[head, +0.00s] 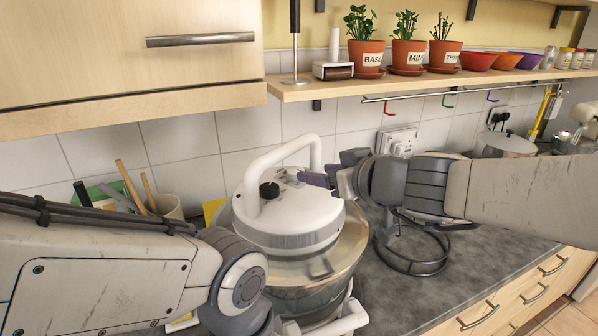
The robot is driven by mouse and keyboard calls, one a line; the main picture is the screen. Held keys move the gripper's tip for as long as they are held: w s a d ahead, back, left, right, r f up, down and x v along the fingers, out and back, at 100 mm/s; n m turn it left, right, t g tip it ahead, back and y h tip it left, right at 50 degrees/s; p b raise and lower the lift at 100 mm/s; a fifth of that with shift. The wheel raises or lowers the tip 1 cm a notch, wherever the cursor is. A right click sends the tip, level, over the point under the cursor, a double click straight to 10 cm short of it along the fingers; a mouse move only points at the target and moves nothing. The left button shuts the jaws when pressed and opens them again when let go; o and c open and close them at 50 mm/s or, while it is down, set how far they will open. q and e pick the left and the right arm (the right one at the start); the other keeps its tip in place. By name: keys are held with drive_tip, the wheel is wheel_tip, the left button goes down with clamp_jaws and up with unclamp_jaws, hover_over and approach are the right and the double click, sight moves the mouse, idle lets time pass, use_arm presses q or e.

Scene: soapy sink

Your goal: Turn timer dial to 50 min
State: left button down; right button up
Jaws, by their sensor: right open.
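A white countertop oven lid (290,222) with a tall arched handle (262,165) sits on a glass bowl (310,285). A black dial (269,190) stands on top of the lid, beside the handle. Its markings are too small to read, so its setting and whether it is the timer cannot be told. My right gripper (318,178) comes in from the right, open, with its fingers at the right part of the lid top, apart from the black dial. It hides part of the lid there. My left arm crosses the lower left; its gripper fingers do not show.
A dark wire stand (412,253) is on the grey counter (480,262) right of the bowl. A utensil pot (166,207) stands behind on the left. The wooden shelf (420,84) with potted herbs and the cupboard (130,55) hang above. The front right counter is clear.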

sight(297, 170)
drive_tip(key=shift+f+b+x, duration=0.25)
drive_tip(key=shift+b+x, duration=0.9)
drive_tip(key=shift+x, duration=0.05)
drive_tip(key=shift+r+b+x, duration=0.15)
drive_tip(key=shift+b+x, duration=0.1)
drive_tip(key=shift+x, duration=1.05)
drive_tip(key=shift+r+b+x, duration=0.1)
drive_tip(key=shift+b+x, duration=0.15)
drive_tip(key=shift+x, duration=1.1)
use_arm(q)
wheel_tip(297, 170, down, 4)
drive_tip(key=shift+f, duration=0.2)
use_arm(e)
drive_tip(key=shift+w+a, duration=0.1)
